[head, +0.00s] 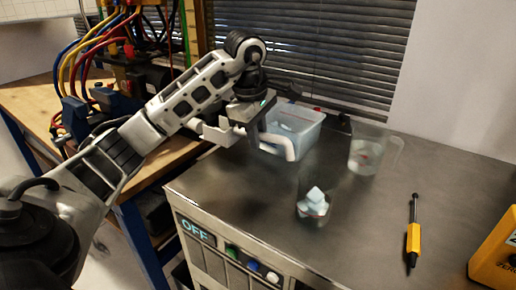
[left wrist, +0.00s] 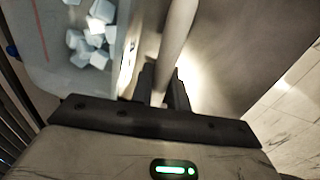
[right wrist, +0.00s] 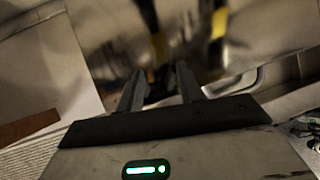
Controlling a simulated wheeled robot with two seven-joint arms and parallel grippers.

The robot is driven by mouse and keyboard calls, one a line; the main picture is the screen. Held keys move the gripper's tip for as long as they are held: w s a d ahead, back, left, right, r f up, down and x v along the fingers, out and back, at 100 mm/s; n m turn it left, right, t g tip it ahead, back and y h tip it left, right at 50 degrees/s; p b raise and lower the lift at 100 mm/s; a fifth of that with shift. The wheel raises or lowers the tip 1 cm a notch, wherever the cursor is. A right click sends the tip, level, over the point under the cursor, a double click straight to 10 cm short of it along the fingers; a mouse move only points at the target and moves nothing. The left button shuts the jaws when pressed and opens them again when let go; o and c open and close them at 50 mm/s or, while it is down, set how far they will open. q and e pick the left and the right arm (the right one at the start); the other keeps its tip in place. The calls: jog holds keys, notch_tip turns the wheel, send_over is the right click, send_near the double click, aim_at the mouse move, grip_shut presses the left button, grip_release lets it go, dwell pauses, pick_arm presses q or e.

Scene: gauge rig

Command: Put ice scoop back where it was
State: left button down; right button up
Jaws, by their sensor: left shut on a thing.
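My left gripper (head: 254,128) is above the counter at the near left side of the ice bin. It is shut on a pale rod (left wrist: 177,40), apparently the ice scoop's handle. In the head view a white curved part of it (head: 277,150) shows in front of the bin; the scoop's bowl cannot be made out. The clear ice bin (head: 312,128) stands at the back of the counter; ice cubes (left wrist: 92,40) lie in it. My right gripper (right wrist: 161,88) is outside the head view; its fingers are apart with nothing clearly between them.
A clear cup (head: 314,216) heaped with ice stands near the counter's front edge. A clear jug (head: 370,152) stands right of the bin. A yellow-black tool (head: 413,240) and a yellow case (head: 497,255) are at the right. The counter (head: 365,225) between them is clear.

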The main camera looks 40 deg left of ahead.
pick_arm(q)
jog(key=shift+s+x, duration=0.2)
jog(key=shift+x, duration=1.55)
pick_arm(e)
jog(key=shift+f, duration=0.25)
pick_arm(q)
jog(key=shift+f, duration=0.1)
jog(key=shift+f+b, duration=0.15)
jog(key=shift+b, duration=0.15)
jog(key=c, duration=1.4)
grip_release()
jog(key=shift+o, duration=0.2)
pick_arm(e)
jog(key=shift+r, duration=0.1)
pick_arm(q)
jog(key=shift+r, duration=0.45)
jog(key=p+v, duration=0.3)
jog(key=v, duration=0.8)
jog(key=shift+r, duration=0.3)
pick_arm(e)
jog(key=shift+r, duration=0.55)
